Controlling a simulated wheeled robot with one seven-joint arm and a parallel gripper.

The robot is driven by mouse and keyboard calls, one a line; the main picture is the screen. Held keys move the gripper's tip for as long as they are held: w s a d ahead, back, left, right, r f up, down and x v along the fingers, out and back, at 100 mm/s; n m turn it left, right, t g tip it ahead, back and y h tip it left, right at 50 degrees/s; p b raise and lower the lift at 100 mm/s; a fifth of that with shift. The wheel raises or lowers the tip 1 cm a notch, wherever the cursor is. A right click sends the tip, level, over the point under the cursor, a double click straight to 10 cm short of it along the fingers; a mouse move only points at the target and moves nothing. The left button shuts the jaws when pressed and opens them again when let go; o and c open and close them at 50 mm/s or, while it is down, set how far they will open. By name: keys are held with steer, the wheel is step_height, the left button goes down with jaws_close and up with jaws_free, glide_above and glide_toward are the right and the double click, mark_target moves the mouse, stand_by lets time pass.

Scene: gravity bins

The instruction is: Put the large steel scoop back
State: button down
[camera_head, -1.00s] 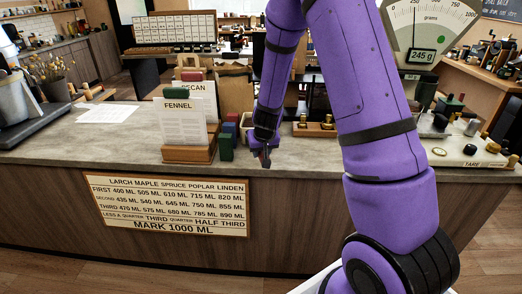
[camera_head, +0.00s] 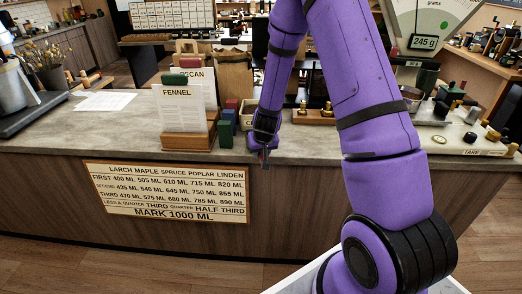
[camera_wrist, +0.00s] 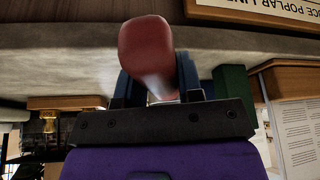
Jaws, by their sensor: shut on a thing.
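My gripper (camera_head: 264,157) hangs at the counter's front edge, right of the card holder, pointing down. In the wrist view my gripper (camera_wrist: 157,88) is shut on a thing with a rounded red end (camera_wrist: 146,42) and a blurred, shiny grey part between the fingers. I cannot tell whether this held thing is the large steel scoop; no scoop bowl is clearly visible in either view.
The stone-topped counter (camera_head: 60,138) carries a wooden card holder (camera_head: 187,145) with a FENNEL card, coloured blocks (camera_head: 226,128), paper bags (camera_head: 234,76) and a scale (camera_head: 425,45). A measures sign (camera_head: 165,192) is on its front.

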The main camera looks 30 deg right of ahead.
steer(key=shift+f, duration=0.45)
stand_by(0.5)
steer(key=c, duration=0.7)
jaws_free()
steer(key=shift+r, duration=0.1)
steer(key=v, duration=1)
steer(key=shift+s+a+r, duration=0.1)
steer(key=shift+s+r, duration=0.1)
steer(key=shift+r, duration=0.05)
